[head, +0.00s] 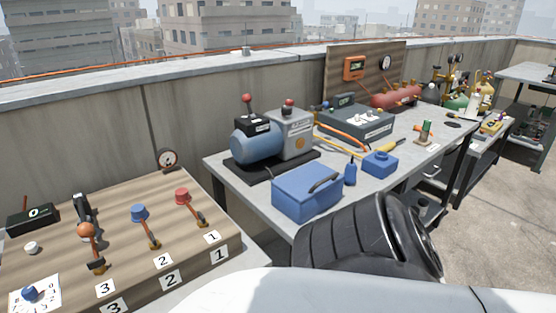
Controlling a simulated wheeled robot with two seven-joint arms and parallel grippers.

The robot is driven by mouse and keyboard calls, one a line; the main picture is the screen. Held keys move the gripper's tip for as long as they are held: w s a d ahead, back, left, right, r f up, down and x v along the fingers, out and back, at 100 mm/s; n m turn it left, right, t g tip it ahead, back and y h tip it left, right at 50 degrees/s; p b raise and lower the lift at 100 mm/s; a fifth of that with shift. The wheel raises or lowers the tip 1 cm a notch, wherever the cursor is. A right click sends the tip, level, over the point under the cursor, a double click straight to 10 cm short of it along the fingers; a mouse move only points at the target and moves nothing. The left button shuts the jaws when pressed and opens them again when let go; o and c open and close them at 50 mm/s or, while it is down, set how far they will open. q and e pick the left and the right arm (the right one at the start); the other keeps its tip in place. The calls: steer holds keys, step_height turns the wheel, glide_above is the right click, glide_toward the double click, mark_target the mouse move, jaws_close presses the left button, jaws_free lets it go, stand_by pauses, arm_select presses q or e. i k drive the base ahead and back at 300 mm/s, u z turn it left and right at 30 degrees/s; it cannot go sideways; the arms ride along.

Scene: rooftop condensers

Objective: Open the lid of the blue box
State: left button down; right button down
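A blue box (297,205) with a dark curved handle (325,182) on its lid stands at the near edge of the grey workbench. Its lid (303,183) looks closed. A smaller blue container (380,165) with a small raised part on top stands behind it to the right. Neither of my grippers shows in the head view. A black ribbed part, apparently of my own arm, is in front of the bench, just right of and below the blue box.
A blue pump (252,142) on a black base stands behind the box, and a small blue bottle (350,174) to its right. A wooden panel (55,262) with levers and numbered labels is at left. A concrete parapet (110,122) runs behind. Open floor (510,205) lies at right.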

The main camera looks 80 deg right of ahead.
mark_target(301, 184)
steer(key=k, duration=0.65)
steer(key=z, duration=0.8)
